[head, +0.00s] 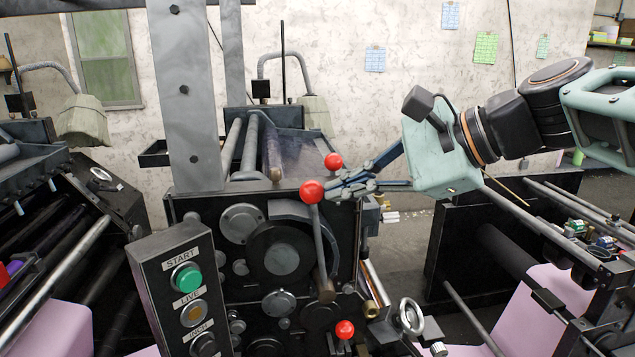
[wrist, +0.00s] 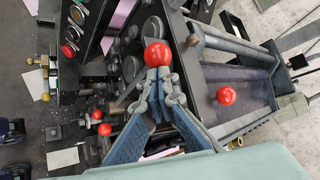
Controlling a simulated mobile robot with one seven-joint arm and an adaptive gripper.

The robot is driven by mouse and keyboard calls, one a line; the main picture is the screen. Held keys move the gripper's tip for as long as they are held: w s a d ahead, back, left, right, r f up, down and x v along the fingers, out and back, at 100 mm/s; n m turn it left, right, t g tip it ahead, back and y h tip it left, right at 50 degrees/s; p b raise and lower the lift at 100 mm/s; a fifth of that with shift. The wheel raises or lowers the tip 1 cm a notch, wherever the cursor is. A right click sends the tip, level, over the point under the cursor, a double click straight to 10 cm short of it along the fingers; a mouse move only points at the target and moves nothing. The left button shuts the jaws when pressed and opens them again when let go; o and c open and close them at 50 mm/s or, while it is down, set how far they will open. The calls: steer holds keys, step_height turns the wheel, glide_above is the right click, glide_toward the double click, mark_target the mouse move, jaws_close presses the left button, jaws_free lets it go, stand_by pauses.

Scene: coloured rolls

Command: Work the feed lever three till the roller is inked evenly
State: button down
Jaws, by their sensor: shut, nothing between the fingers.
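A lever with a red ball knob (head: 313,192) rises on a grey rod from the front of the black press. Its label, if any, is not visible. My gripper (head: 332,190) is shut, with its fingertips right beside this knob. In the wrist view a red knob (wrist: 157,54) stands just past my closed fingertips (wrist: 157,78); I cannot tell whether they touch. A second red knob (head: 333,161) is behind and above, and a third (head: 345,330) is low on the press. Metal rollers (head: 250,145) lie on top; their ink coverage is unclear.
A control box (head: 182,290) with a green START button stands at the front left. A handwheel (head: 411,316) is at the lower right of the press. A grey upright post (head: 187,100) rises left of the rollers. Other press units flank both sides.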

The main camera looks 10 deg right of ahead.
steer(key=d, duration=0.8)
steer(key=shift+d+f, duration=0.2)
steer(key=shift+d, duration=0.15)
stand_by(0.4)
steer(key=d, duration=0.1)
steer(key=d+r+p, duration=0.1)
steer(key=d, duration=0.1)
steer(key=d+p, duration=0.1)
steer(key=d, duration=0.1)
steer(key=shift+r, duration=0.35)
steer(key=s+a+f+n+g+h, duration=0.1)
steer(key=s+a+f+n+h, duration=0.3)
steer(key=f, duration=0.5)
steer(key=s+a+f+n+g+h, duration=0.1)
steer(key=s+a+f+n+h, duration=0.4)
steer(key=s+a+f+n, duration=0.2)
steer(key=shift+s+a+f+n, duration=0.15)
steer(key=shift+a+f+n, duration=0.25)
steer(key=shift+f+n, duration=1.3)
